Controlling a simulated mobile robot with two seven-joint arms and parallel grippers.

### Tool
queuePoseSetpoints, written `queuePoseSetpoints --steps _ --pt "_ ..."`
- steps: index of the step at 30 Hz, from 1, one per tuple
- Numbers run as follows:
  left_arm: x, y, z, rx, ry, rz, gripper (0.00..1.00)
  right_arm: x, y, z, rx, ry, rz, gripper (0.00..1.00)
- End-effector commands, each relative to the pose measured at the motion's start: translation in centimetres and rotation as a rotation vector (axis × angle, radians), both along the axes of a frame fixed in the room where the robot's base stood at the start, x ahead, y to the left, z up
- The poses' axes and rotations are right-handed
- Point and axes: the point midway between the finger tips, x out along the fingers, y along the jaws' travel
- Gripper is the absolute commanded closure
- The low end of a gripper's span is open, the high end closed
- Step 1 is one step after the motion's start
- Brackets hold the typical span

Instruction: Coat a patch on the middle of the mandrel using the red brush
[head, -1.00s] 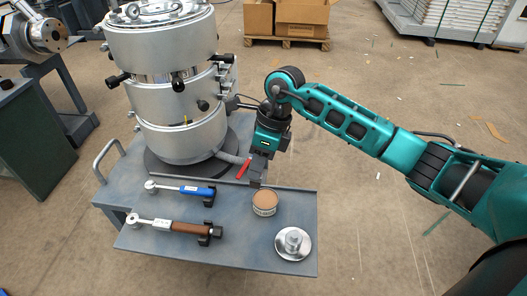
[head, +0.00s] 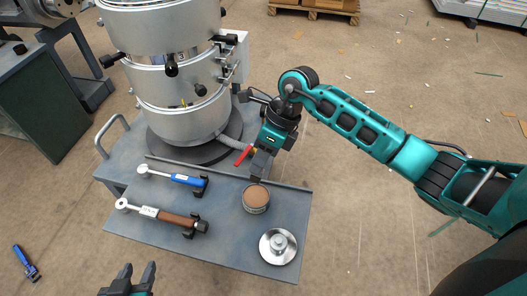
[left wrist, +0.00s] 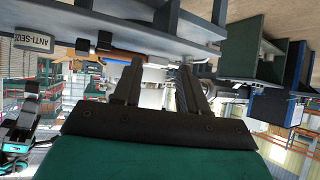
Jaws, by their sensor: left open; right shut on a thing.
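My right gripper (head: 258,165) is shut beside a red handle (head: 243,155), which I take for the red brush; its bristles cannot be made out. The gripper is just behind and above the can of brown paste (head: 256,199). The can's ANTI-SEIZE label (left wrist: 31,41) shows in the left wrist view. A silver disc with a raised stub (head: 278,246), perhaps the mandrel, sits on the bench at front right. My left gripper (head: 139,269) is open and empty, in front of the bench; its spread fingers fill the middle of the left wrist view (left wrist: 158,80).
The large silver cylinder stack (head: 180,80) stands at the back of the grey bench (head: 225,235). A blue-handled wrench (head: 185,180) and a brown-handled wrench (head: 175,218) lie at the left. A blue tool (head: 25,262) is on the floor.

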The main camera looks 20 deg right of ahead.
Motion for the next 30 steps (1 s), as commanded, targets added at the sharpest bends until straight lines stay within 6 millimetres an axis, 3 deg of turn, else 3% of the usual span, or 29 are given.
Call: queuePoseSetpoints --steps 8,17,22,30 --pt "-0.2 0.1 -1.3 0.002 0.008 0.000 0.57 0.0 0.1 -1.5 0.002 0.001 -0.001 1.00" --pt "-0.3 -0.5 -3.5 -0.008 0.025 -0.006 0.57 -0.1 0.1 -4.7 0.002 0.003 -0.001 1.00" --pt "0.3 -1.4 -3.1 -0.025 0.012 -0.019 0.57 0.0 0.0 -5.9 0.001 0.001 0.000 1.00" --pt "0.9 -1.4 -2.3 -0.025 -0.001 -0.022 0.57 0.0 0.0 -6.0 0.001 0.001 0.000 1.00"
